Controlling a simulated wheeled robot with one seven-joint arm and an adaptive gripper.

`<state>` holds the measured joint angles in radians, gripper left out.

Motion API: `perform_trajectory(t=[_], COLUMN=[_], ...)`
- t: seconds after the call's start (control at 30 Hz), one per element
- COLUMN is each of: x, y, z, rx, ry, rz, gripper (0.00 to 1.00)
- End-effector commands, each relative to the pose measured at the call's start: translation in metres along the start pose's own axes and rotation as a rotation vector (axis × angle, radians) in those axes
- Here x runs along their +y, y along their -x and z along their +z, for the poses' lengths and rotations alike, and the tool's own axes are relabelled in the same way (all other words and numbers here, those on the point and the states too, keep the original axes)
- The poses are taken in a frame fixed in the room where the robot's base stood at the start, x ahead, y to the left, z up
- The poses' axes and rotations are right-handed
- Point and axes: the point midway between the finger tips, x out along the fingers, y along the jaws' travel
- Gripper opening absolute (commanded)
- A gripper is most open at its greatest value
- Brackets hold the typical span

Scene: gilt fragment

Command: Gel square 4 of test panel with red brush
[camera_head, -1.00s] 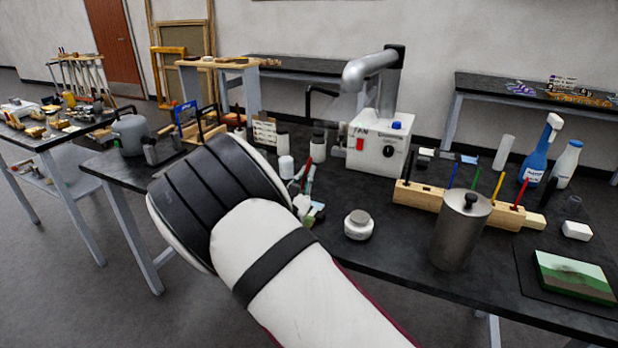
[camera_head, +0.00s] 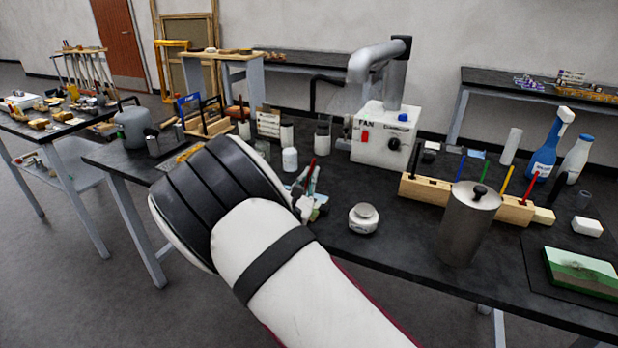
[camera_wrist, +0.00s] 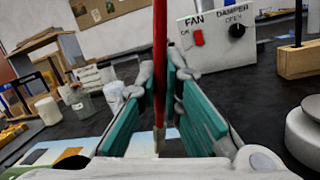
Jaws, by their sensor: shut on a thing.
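My gripper (camera_wrist: 165,100) is shut on the red brush (camera_wrist: 160,50), whose red handle stands roughly upright between the teal finger pads in the wrist view. In the head view, the gripper (camera_head: 307,195) is partly hidden behind my arm, with the red handle (camera_head: 310,168) showing above it. A panel with coloured patches, seemingly the test panel (camera_wrist: 35,157), lies under the gripper at the lower left of the wrist view. Blue and yellow patches show; square 4 cannot be made out. The brush's lower end is above the panel area; contact cannot be told.
A metal canister (camera_head: 467,228) stands before a wooden brush rack (camera_head: 425,190). The fan box (camera_head: 383,137) is behind. A white bottle (camera_head: 290,160) and other jars stand close behind the gripper.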

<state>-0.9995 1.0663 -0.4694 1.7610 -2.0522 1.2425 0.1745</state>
Motion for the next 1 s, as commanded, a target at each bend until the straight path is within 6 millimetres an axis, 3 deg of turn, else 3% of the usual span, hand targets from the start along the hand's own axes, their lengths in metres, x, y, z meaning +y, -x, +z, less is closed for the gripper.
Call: perform_trajectory(t=[1.0], x=[-0.0022], y=[0.0016], z=[-0.0078], rx=[0.000], ry=[0.000], rz=[0.000], gripper=[0.00])
